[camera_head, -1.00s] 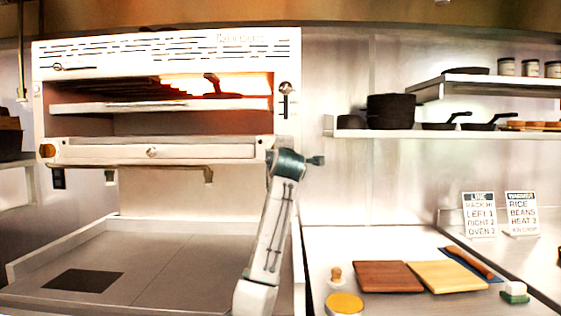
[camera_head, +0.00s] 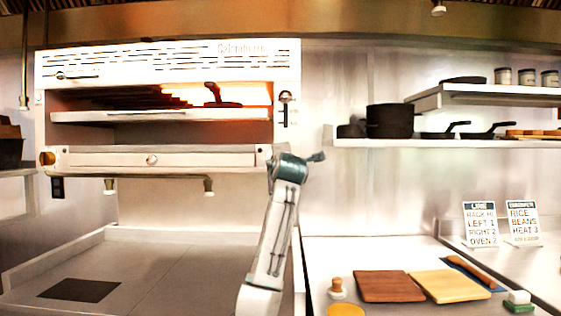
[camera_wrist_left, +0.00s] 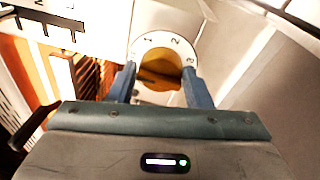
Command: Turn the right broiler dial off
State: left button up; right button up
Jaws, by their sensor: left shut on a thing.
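The white broiler (camera_head: 160,67) stands at the left in the head view, with an orange glow at the right of its opening. The right dial (camera_wrist_left: 159,77) shows in the left wrist view as a brass-coloured knob on a white plate numbered 1, 2 and 3. My left gripper (camera_wrist_left: 160,80) is shut on it, with one blue-grey finger at each side. The knob's pointer cannot be made out. In the head view my own arm hides the right dial. The left dial (camera_head: 47,158) is brass-coloured, at the broiler's left front corner. My right gripper is out of view.
A dark pan (camera_head: 221,102) sits on the broiler's shelf. Cutting boards (camera_head: 390,286) lie on the counter at the lower right. Black pots (camera_head: 390,120) stand on the wall shelf. Two recipe signs (camera_head: 480,223) stand at the far right. The grey worktop (camera_head: 150,262) below the broiler is mostly clear.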

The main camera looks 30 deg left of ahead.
pick_arm(q)
jog(key=o, duration=0.9)
jog(key=shift+w+f, duration=0.1)
jog(key=shift+f, duration=0.1)
jog(key=shift+o, duration=0.2)
jog(key=b+v, duration=0.1)
jog(key=v, duration=0.9)
jog(key=shift+s+d+b, duration=0.2)
jog(key=shift+s+b, duration=0.1)
jog(key=shift+b, duration=0.1)
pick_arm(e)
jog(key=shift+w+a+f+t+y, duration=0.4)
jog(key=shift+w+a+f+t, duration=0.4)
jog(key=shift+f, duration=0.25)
pick_arm(q)
jog(key=shift+f, duration=0.1)
